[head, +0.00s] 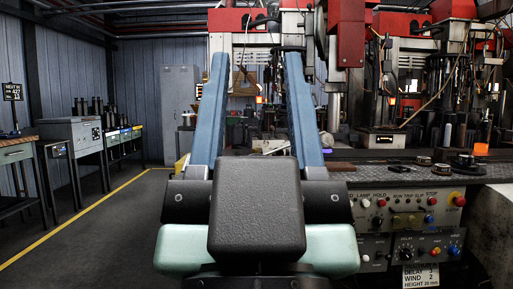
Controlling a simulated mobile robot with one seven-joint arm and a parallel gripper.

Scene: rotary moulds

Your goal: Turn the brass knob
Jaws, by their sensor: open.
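My gripper (255,58) shows from behind in the middle of the head view. Its two long blue fingers stand wide apart, open, with nothing seen between them. A control panel (345,240) with knobs and buttons is at the lower right, to the right of my gripper and apart from it. My gripper's dark body and pale green sides may hide part of the panel's left end.
A grey bench top (370,176) above the panel carries dark round parts (441,169). Red machines (412,52) stand behind it. A grey cabinet (181,96) stands at the back. Workbenches (84,134) line the left wall. The floor (90,215) between is clear, with a yellow line.

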